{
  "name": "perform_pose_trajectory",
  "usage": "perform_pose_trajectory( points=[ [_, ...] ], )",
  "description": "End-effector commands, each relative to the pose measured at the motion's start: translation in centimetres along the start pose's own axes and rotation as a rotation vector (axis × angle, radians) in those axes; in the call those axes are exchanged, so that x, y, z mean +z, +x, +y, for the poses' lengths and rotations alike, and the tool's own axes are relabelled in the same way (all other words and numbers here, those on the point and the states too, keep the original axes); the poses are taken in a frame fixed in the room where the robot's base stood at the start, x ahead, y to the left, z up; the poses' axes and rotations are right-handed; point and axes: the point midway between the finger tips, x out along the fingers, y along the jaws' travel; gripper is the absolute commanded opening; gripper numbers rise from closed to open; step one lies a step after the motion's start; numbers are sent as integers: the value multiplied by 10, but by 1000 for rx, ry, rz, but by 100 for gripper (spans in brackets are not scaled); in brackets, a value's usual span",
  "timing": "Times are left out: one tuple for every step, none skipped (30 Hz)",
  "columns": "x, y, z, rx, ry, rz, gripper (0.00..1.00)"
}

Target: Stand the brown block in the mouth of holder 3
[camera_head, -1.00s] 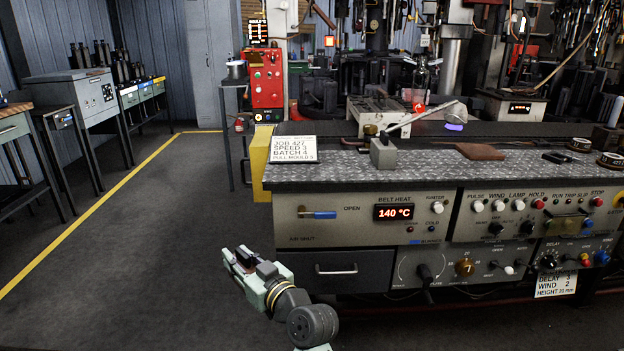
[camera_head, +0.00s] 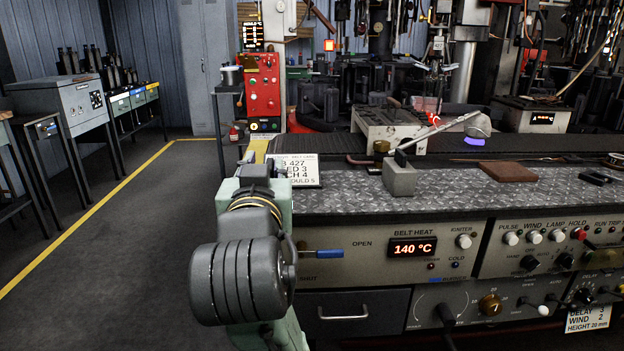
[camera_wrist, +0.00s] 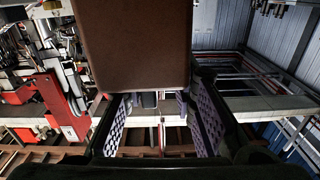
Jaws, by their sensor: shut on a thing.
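In the wrist view the brown block (camera_wrist: 133,45) fills the top middle, at the tips of my gripper (camera_wrist: 155,98). The two patterned finger pads stand apart, with the block held between their far ends. In the head view my gripper (camera_head: 257,168) is raised at the bench's left front corner, pointing away from the camera. My own arm hides its fingers there, and the block cannot be made out in it. I cannot pick out holder 3; no holder number is readable in either view.
The bench top (camera_head: 450,196) carries a grey block with a lever (camera_head: 400,178), a flat brown slab (camera_head: 508,171) and a white sign (camera_head: 300,172), partly covered by my gripper. A red machine (camera_head: 263,88) stands behind. Open floor (camera_head: 120,250) lies left, with cabinets (camera_head: 65,100) beyond.

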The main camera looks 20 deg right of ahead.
Motion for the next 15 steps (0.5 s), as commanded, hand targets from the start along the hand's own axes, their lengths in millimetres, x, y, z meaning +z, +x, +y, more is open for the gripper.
perform_pose_trajectory(
  points=[
    [-3,0,1,2,0,5,0],
    [-3,1,2,3,0,4,0],
    [-4,3,3,4,0,2,0],
    [-4,6,5,5,0,1,0],
    [-5,9,7,6,0,-1,0],
    [-5,14,10,6,0,-2,0],
    [-5,18,12,5,0,-2,0],
    [-5,23,15,6,1,-4,0],
    [-7,26,16,5,1,-3,0],
    [-7,29,17,4,0,-3,0],
    [-8,31,18,3,-1,-2,0],
    [-7,34,19,3,-1,-2,0],
    [-7,36,20,3,-1,-3,0],
    [-7,38,21,3,-2,-2,0],
    [-6,40,23,3,-2,-2,0]
  ],
)
